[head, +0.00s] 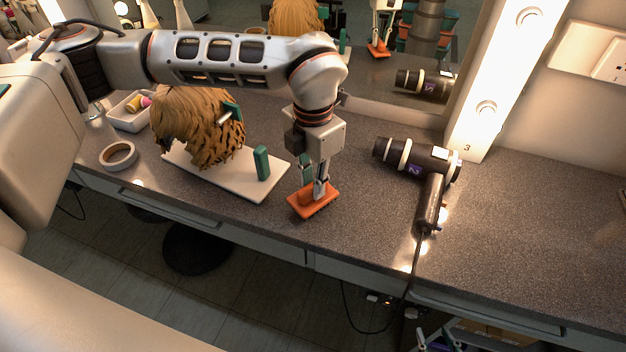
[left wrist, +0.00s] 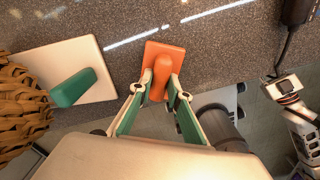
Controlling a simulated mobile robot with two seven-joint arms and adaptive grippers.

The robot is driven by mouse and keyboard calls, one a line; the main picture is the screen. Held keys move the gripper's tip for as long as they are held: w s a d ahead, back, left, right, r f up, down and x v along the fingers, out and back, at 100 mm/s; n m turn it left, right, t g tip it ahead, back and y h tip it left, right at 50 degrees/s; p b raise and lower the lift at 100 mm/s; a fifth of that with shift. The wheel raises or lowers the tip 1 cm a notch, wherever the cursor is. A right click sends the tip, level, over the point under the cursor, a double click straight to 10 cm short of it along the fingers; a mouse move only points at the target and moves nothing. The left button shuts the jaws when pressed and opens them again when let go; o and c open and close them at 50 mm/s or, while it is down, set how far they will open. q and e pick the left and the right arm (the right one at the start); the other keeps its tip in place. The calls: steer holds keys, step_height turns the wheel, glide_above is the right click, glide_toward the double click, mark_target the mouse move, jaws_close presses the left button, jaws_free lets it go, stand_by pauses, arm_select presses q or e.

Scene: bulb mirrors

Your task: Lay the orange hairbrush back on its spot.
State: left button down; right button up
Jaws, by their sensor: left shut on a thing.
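The orange hairbrush (head: 313,201) is at the counter's front, just right of the white board (head: 268,190). It also shows in the left wrist view (left wrist: 163,52). My left gripper (head: 320,185) points down from above and is shut on the brush, its fingers on either side of it. The brush's bristles are underneath; I cannot tell whether it touches the counter. My right gripper (head: 438,336) shows partly at the bottom edge of the head view, low in front of the counter, with its fingers apart and nothing seen between them.
A brown wig (head: 200,125) and a green upright piece (head: 262,164) stand on the white board. A black hairdryer (head: 415,158) lies at right. The mirror is behind; counter right of the hairdryer is clear.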

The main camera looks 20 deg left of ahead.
arm_select(q)
steer(key=shift+f, duration=0.7)
steer(key=c, duration=1.3)
jaws_free()
steer(key=shift+o, duration=0.2)
steer(key=shift+r, duration=0.15)
steer(key=shift+r+p, duration=1.85)
steer(key=shift+r, duration=1.6)
step_height(320, 180, up, 12)
